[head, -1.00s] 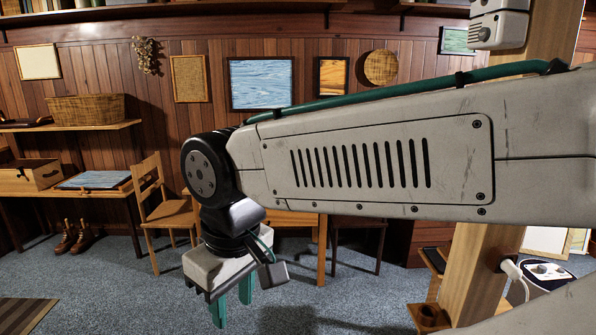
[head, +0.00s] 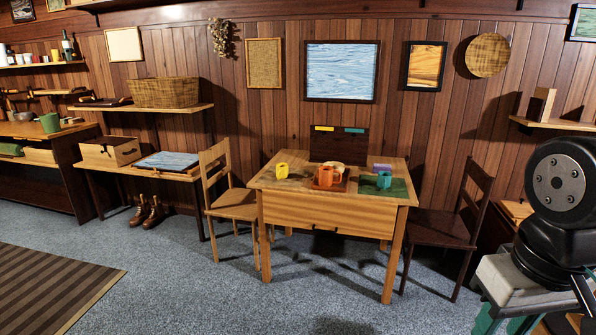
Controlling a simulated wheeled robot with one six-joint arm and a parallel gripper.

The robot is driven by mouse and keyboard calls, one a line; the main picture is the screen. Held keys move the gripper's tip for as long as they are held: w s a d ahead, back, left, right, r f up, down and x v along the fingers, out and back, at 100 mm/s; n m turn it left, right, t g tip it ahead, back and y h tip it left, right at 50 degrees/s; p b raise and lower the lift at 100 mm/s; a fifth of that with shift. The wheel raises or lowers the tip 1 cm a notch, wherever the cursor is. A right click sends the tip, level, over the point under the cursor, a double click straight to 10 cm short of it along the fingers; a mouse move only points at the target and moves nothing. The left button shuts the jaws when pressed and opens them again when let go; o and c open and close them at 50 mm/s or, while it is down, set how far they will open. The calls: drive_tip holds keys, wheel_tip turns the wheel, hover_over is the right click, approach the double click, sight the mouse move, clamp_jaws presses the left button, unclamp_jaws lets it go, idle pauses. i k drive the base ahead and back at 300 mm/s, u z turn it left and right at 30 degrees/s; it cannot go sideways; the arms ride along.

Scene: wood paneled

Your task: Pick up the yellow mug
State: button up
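A small yellow mug (head: 282,170) stands on the left part of the wooden table (head: 330,210) in the middle of the head view. An orange mug (head: 325,176) stands to its right on a reddish mat, and a green mug (head: 384,180) stands farther right on a green mat. My gripper (head: 506,326) is at the lower right, well to the right of the table and apart from the mugs. Its teal fingers run off the bottom edge, so I cannot see their tips or anything between them.
A light wooden chair (head: 230,200) stands left of the table and a dark chair (head: 452,230) right of it. A pale bowl and a dark upright board (head: 338,145) are at the table's back. The grey carpet (head: 190,275) in front is clear.

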sight(282, 169)
drive_tip(key=i, duration=2.7)
drive_tip(key=z, duration=1.55)
drive_tip(key=i, duration=0.2)
drive_tip(key=u, duration=2.2)
drive_tip(key=i, duration=0.5)
